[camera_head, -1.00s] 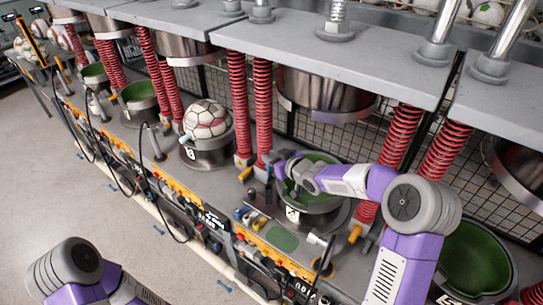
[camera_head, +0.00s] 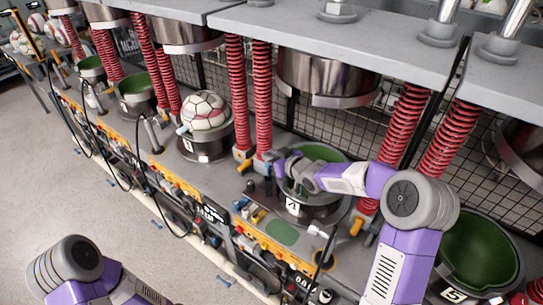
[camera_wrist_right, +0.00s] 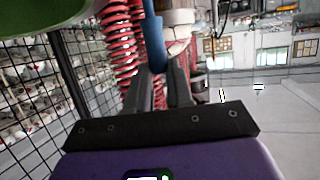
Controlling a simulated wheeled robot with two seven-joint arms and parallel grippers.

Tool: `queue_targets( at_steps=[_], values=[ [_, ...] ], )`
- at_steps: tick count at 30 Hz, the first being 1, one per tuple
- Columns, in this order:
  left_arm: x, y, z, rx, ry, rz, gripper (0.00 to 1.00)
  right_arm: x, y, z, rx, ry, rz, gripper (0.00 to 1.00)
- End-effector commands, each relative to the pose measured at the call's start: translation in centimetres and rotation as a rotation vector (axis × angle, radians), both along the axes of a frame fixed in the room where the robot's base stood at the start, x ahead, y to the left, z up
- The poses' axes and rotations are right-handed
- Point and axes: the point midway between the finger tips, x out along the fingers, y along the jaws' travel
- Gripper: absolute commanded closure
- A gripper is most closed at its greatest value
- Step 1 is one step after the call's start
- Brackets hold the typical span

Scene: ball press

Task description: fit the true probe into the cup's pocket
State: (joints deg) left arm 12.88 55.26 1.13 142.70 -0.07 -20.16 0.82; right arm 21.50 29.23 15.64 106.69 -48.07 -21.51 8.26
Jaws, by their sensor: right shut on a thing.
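My right gripper (camera_head: 269,160) is over the left rim of the green-lined metal cup (camera_head: 316,214) in the head view. In the right wrist view, its two dark fingers (camera_wrist_right: 160,80) are shut on a blue rod (camera_wrist_right: 153,38), which points away from the palm. The rod's far end runs out of the top of that view. The green lining (camera_wrist_right: 35,15) shows at the wrist view's upper left. I cannot make out the cup's pocket, nor tell which probe is the true one. My left gripper is out of view.
Small blue and yellow pieces (camera_head: 252,214) lie on the bench left of the cup. Red springs (camera_head: 262,95) stand behind, under a grey press plate (camera_head: 300,38). A ball (camera_head: 204,110) sits in the neighbouring cup. Another green-lined cup (camera_head: 475,250) stands at right.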

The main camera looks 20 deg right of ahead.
Motion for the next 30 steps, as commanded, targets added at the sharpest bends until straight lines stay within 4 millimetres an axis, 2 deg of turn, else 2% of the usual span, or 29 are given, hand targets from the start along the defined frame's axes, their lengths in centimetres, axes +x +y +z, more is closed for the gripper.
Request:
queue_targets(
  at_steps=[17, 30],
  values=[
    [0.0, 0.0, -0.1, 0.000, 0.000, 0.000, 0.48, 0.0, 0.0, 0.0, 0.000, -0.001, 0.000, 1.00],
    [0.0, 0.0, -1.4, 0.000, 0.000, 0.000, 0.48, 0.0, 0.0, -1.6, 0.001, 0.000, 0.000, 1.00]
  ],
)
